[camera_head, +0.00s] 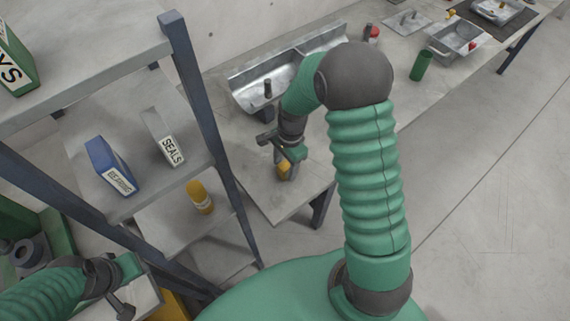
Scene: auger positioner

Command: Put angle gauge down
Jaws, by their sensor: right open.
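A small yellow and grey object (284,170), which looks like the angle gauge, is at the near end of the grey bench, just below my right gripper. My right gripper (281,148) is open and points down over it. The gripper partly hides the object, and I cannot tell whether they touch. My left gripper (125,290) is at the lower left, away from the bench. I cannot make out whether its jaws are open or shut.
A metal trough (254,91) lies along the bench (285,205). A green cup (421,66) and metal trays (455,42) stand farther off. At left, a shelf rack (196,95) holds a blue box (111,166), a SEALS box (162,137) and a yellow bottle (200,197). Floor at right is clear.

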